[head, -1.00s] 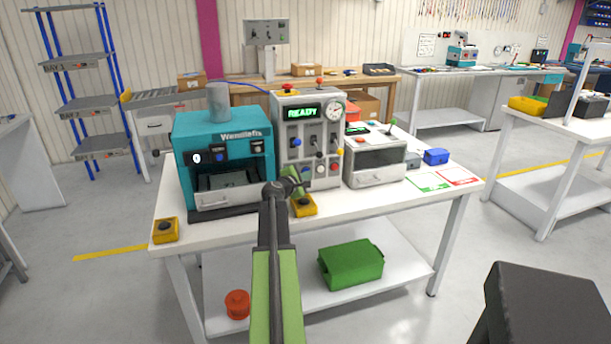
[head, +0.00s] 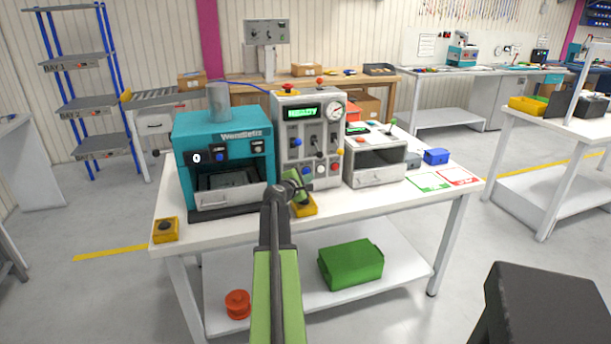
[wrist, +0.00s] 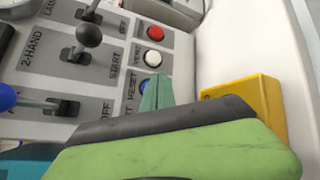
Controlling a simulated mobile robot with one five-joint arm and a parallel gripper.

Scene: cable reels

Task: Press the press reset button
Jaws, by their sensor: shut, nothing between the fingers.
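The grey control panel (head: 308,140) stands on the white bench beside the teal press (head: 222,155). In the wrist view its lower edge has a red button (wrist: 155,32), a white button (wrist: 153,58) and a blue button (wrist: 144,86) in a row. The blue one is by the lettering "RESET" and is partly hidden by my fingers. My gripper (wrist: 157,92) is shut and empty, its tips right at the blue button; I cannot tell whether they touch it. In the head view my gripper (head: 297,186) is in front of the panel's lower part.
A yellow box with a black button (head: 304,206) sits just below my gripper, and another (head: 165,230) is at the bench's left front corner. Levers (wrist: 88,37) stick out of the panel near my fingers. A grey box with a handle (head: 377,178) stands right of the panel.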

